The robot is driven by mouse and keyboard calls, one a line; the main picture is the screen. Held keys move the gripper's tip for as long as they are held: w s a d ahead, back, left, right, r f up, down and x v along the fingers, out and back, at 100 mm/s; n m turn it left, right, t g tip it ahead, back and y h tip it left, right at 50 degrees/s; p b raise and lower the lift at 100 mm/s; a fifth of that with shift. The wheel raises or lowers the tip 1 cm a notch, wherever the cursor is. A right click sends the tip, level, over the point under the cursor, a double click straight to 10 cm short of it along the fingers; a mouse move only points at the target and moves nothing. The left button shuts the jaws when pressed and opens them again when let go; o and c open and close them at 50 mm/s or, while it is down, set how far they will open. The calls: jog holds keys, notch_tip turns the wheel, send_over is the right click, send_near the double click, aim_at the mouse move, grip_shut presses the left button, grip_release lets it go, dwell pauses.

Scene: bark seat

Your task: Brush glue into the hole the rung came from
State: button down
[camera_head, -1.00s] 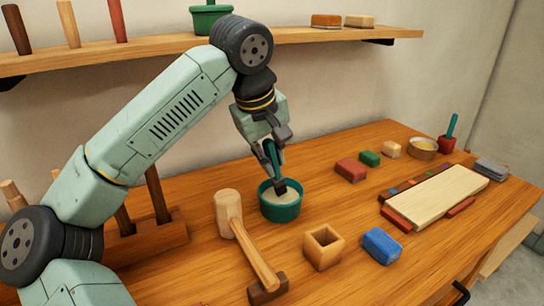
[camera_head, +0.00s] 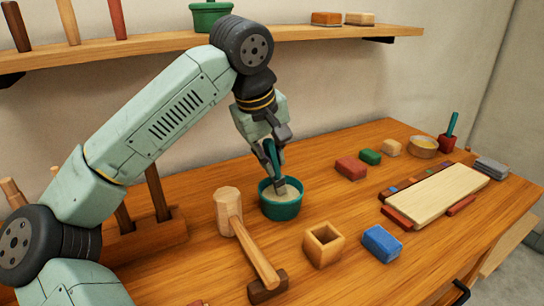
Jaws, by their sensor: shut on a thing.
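My gripper (camera_head: 272,148) is shut on a brush with a teal handle (camera_head: 275,168) and holds it almost upright, tip down. The brush's lower end is inside a green pot (camera_head: 281,211) of pale glue (camera_head: 290,190). Its grey lower part meets the glue, and the very tip is hidden. I cannot make out a rung or a hole that a rung came from. A pale flat board (camera_head: 438,193) lies at the right on dark red strips.
Several small blocks and a bowl (camera_head: 423,147) stand behind. A shelf (camera_head: 170,50) runs along the wall. The bench between pot and red block (camera_head: 351,167) is clear.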

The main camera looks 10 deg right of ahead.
dwell(0.4)
jog(key=shift+r+p, duration=2.85)
jog(key=shift+r, duration=0.65)
jog(key=shift+f, duration=0.1)
